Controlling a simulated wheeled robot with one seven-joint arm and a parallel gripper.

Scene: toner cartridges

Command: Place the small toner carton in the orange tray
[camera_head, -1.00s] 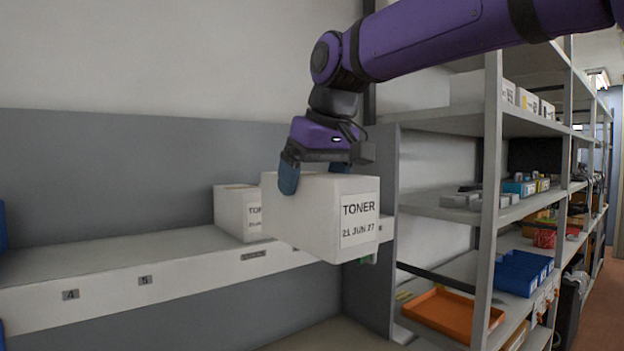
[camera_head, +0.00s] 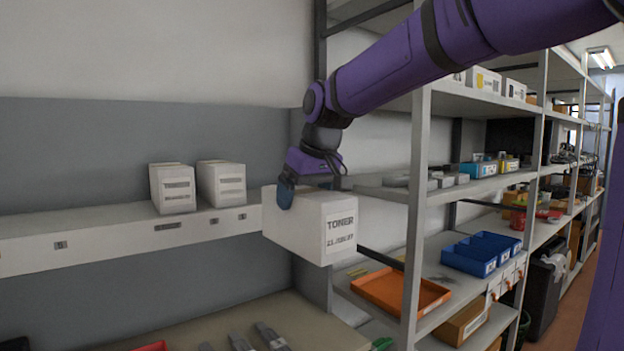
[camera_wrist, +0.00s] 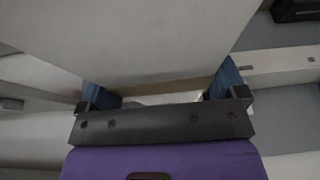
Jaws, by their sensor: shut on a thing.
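A white toner carton (camera_head: 309,224) with a "TONER" label hangs in the air, gripped from above by my gripper (camera_head: 307,190). In the wrist view the carton's pale side (camera_wrist: 150,40) fills the space between the two blue fingers of my gripper (camera_wrist: 165,90). The orange tray (camera_head: 401,292) lies on a lower shelf of the rack, to the right of and below the carton. The tray looks empty. The carton is apart from the tray, and a rack post stands by the tray's right part.
Two white cartons (camera_head: 173,188) (camera_head: 221,183) stand on the wall ledge at left. Blue bins (camera_head: 482,254) sit beyond the tray. The rack's upright post (camera_head: 415,220) and the shelf above (camera_head: 375,190) bound the tray's space. A brown box (camera_head: 462,322) is below.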

